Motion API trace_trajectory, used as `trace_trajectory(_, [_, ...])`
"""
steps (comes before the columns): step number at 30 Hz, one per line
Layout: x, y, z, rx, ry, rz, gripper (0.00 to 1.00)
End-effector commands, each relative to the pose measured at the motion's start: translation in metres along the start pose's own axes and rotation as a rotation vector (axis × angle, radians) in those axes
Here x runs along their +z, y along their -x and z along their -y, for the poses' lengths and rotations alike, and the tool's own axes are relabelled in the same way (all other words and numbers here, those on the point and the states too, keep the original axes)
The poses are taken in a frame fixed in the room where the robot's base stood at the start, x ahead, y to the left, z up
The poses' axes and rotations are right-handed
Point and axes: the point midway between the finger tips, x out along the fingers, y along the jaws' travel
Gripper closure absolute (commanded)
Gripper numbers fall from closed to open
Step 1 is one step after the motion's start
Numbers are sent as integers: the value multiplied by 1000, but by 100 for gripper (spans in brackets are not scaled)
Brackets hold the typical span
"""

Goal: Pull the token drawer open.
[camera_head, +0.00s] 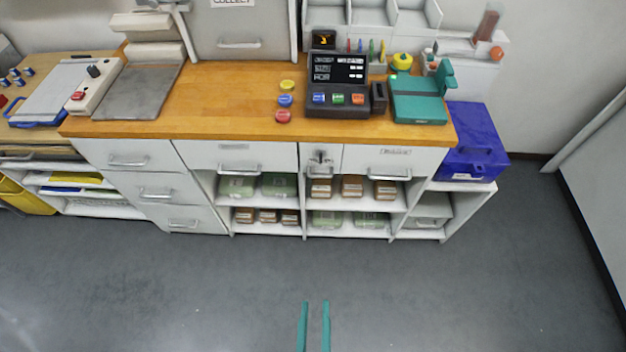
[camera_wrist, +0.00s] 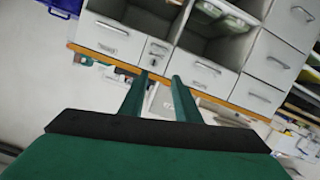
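Under the wooden counter top is a row of white drawer fronts, all shut. The right drawer (camera_head: 355,160) has a bar handle (camera_head: 389,174) and a small label too small to read; it may be the token drawer. A middle drawer (camera_head: 200,154) also has a bar handle and a faint label. Between them is a narrow panel with a lock (camera_head: 320,157). In the wrist view, which is turned over, the right drawer (camera_wrist: 98,40) and middle drawer (camera_wrist: 213,80) flank the lock panel. My gripper (camera_head: 315,303) is open and empty, its teal fingers (camera_wrist: 158,76) apart, away from the drawers.
Open shelves with green and brown packs lie below the drawers. A blue box (camera_head: 475,140) stands at the counter's right end. A dark terminal (camera_head: 338,85) and a teal device (camera_head: 418,105) stand on top. The grey floor (camera_head: 400,290) in front is clear.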

Motion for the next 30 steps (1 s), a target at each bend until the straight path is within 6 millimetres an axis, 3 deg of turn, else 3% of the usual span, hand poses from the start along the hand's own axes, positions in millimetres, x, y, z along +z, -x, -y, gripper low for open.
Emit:
trace_trajectory(6, [22, -79, 6, 13, 320, -8, 71])
trace_trajectory(11, [29, -139, 9, 14, 563, -9, 71])
trace_trajectory(21, [12, -270, 6, 13, 1073, -18, 71])
trace_trajectory(25, [2, -305, 3, 9, 1216, -20, 71])
trace_trajectory(30, [-6, -328, 0, 7, 1319, -20, 71])
